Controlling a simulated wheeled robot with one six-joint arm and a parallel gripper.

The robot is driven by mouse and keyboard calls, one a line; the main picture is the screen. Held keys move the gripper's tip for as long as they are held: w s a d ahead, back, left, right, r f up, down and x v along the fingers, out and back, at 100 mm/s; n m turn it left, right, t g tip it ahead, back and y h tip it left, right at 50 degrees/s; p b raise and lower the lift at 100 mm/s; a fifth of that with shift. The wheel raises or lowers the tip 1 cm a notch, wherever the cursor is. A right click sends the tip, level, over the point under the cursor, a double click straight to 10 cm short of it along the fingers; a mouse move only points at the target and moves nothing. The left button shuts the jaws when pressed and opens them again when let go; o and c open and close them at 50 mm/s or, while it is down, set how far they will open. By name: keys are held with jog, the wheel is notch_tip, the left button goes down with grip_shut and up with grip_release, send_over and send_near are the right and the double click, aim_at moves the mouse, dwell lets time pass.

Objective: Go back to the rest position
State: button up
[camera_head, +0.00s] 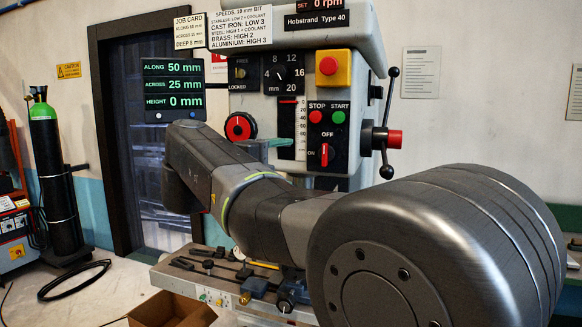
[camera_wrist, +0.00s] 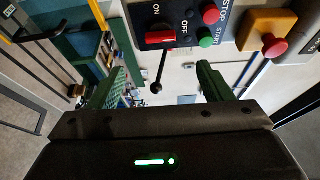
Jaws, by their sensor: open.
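My gripper (camera_wrist: 158,82) is open in the wrist view, with a green finger on each side and a wide gap between them. A black ball-ended lever (camera_wrist: 156,86) shows through the gap; it looks farther off, and nothing is gripped. The drill's red switch (camera_wrist: 155,37) shows above the fingers, beside the ON mark. In the head view my arm reaches across the front of the drill press, and its large grey joint fills the lower right. The arm hides most of my gripper there; a green piece by the drill panel may be a finger.
The drill press carries a control panel (camera_head: 324,133), a feed handle (camera_head: 385,139) at its right and a slotted table (camera_head: 222,272) below. A readout (camera_head: 173,90) shows 50, 25 and 0 mm. A cardboard box (camera_head: 172,310) is below. A gas cylinder (camera_head: 55,180) stands left.

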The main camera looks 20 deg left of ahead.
aim_at(322, 156)
jog(key=shift+s, duration=0.15)
jog(key=p+x, duration=0.3)
jog(key=x, duration=1.1)
jog(key=shift+s+a, duration=0.1)
